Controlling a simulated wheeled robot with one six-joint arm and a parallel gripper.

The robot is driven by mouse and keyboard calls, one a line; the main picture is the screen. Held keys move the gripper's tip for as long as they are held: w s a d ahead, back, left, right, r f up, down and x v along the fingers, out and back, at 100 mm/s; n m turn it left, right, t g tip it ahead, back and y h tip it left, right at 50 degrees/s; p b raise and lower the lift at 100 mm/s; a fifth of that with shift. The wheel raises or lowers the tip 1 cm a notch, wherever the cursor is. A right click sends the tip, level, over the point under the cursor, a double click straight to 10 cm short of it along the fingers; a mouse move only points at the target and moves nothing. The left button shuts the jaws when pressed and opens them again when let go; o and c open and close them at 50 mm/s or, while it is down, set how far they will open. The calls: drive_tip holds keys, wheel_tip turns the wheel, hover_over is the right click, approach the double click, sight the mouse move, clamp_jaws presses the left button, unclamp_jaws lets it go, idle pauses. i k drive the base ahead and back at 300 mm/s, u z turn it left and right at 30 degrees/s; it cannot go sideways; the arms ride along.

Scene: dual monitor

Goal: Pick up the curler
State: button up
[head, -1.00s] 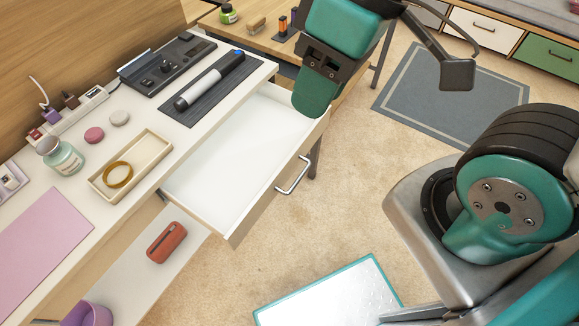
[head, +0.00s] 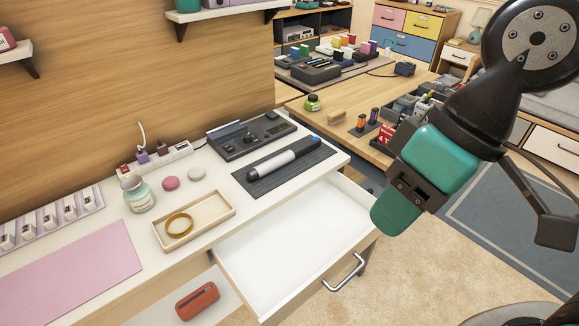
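The curler (head: 284,160) looks like a white-and-black wand. It lies on a dark grey mat (head: 262,184) near the right end of the white desk. My gripper (head: 392,212) hangs right of the desk, above the front right corner of the open drawer (head: 300,245). It is apart from the curler and holds nothing that I can see. Its fingers show edge-on as one green shape, so their gap is hidden.
The open drawer is empty and juts out below the mat. A dark device (head: 250,136) stands behind the curler. A wooden tray (head: 212,232) with a yellow ring, a jar (head: 138,194) and a power strip (head: 160,158) lie left. A wooden side table (head: 345,140) stands behind.

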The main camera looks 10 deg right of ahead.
sight(258, 172)
drive_tip(key=z, duration=0.25)
drive_tip(key=i, duration=0.75)
drive_tip(key=u, duration=0.95)
